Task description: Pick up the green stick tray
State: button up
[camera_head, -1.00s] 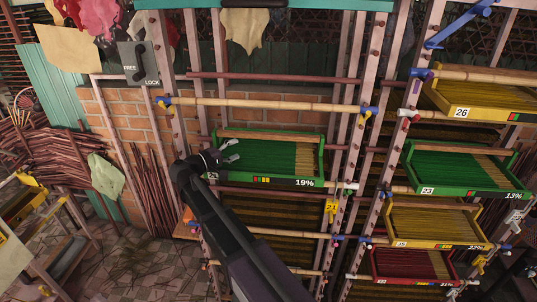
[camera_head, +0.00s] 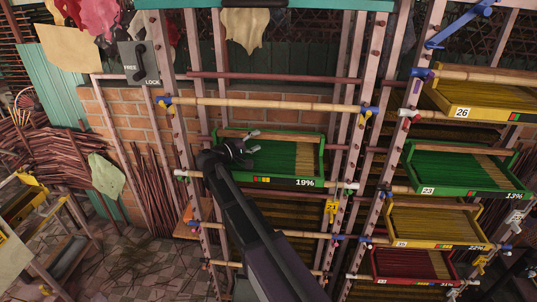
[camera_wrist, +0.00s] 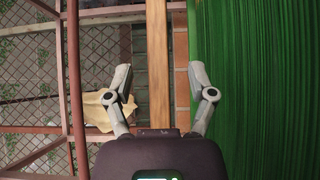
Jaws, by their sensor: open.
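My gripper (camera_head: 256,142) is open above the left part of the tray, near that bar, and my arm hides the tray's left front corner. In the wrist view the open fingers (camera_wrist: 160,80) stand on either side of a wooden bar (camera_wrist: 158,40), with the green sticks (camera_wrist: 255,90) to the right. Nothing is held.
A bamboo pole (camera_head: 270,106) crosses above the middle tray. Rack posts (camera_head: 345,150) flank it.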

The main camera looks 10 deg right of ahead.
aim_at(264, 137)
dwell(0.3)
jog(key=shift+x, duration=2.55)
jog(key=shift+s+d+r, duration=0.1)
grip_shut()
